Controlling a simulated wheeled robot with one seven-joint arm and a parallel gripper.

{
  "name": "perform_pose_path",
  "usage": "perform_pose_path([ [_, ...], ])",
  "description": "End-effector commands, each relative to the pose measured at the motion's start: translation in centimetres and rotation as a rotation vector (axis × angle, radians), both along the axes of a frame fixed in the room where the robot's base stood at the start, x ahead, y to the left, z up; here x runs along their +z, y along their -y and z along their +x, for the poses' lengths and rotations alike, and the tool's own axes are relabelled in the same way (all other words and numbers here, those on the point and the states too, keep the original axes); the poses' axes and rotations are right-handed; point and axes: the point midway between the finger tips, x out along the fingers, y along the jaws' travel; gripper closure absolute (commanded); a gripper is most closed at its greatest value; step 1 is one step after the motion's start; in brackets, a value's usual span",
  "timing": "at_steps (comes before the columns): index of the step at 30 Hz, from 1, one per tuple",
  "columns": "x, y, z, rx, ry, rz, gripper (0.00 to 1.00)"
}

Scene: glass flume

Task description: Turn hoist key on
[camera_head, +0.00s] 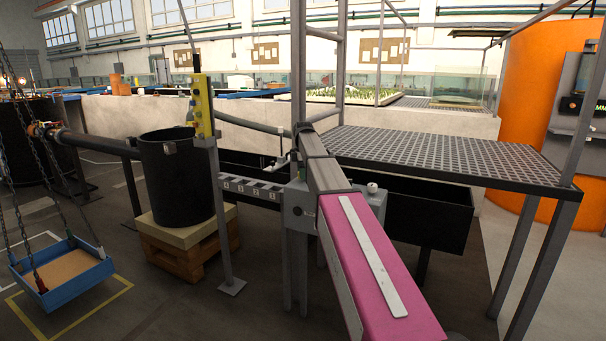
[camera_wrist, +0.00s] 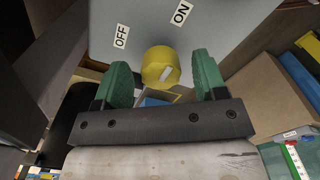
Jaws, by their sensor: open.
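In the wrist view, a round yellow knob (camera_wrist: 158,66) with a short white mark sits on a grey panel (camera_wrist: 150,22). An OFF label (camera_wrist: 121,36) is to its upper left and an ON label (camera_wrist: 181,13) to its upper right. The mark slants from lower left to upper right; I cannot tell which label it points to. My gripper (camera_wrist: 161,60) has its two green fingers apart, one on each side of the knob, with visible gaps. In the head view, my pink and grey arm hides my gripper, and the knob cannot be made out.
In the head view, a grey box (camera_head: 298,207) is beside my arm. A perforated platform (camera_head: 440,155) is to the right. A black bucket (camera_head: 178,180) on a pallet, a yellow pendant (camera_head: 203,105) on a post and a chained blue tray (camera_head: 75,282) are left. Open floor lies front left.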

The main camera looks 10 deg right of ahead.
Motion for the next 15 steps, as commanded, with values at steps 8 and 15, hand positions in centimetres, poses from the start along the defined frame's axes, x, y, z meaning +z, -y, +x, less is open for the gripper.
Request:
perform_pose_path([
  [8,4.7,0.0,0.1,0.0,0.002,0.0,0.35],
  [15,8.6,0.0,0.1,0.0,0.002,0.0,0.35],
])
